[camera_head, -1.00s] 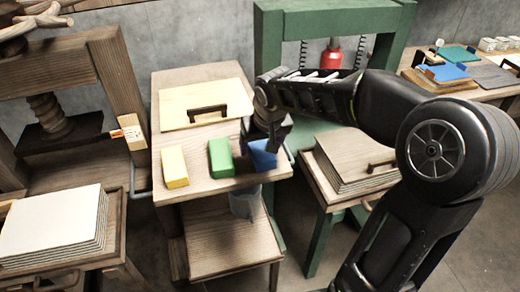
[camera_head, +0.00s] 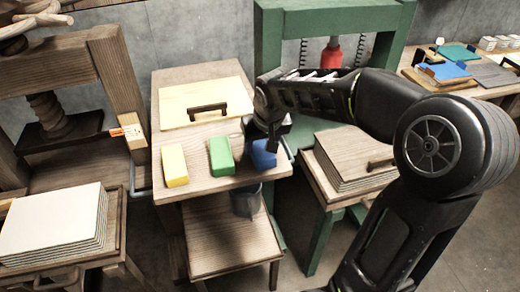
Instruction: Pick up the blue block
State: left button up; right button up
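The blue block (camera_head: 264,155) stands at the right front of the small wooden table (camera_head: 222,128), to the right of the green block (camera_head: 221,156) and the yellow block (camera_head: 174,165). My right gripper (camera_head: 268,143) comes down over the blue block from above, and its fingers cover part of the block. The fingers are dark and small here, so whether they are open or closed on the block cannot be told. The block appears to rest on the tabletop. My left gripper is not in view.
A wooden board with a dark handle (camera_head: 208,108) lies at the back of the table. A grey bucket (camera_head: 246,200) stands below the table's front edge. A green press frame (camera_head: 268,50) rises behind my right arm. A stack of boards (camera_head: 350,160) lies to the right.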

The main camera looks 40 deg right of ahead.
aim_at(261, 147)
jog(key=c, duration=0.9)
jog(key=shift+c, duration=0.4)
notch_tip(261, 147, up, 10)
dwell(0.4)
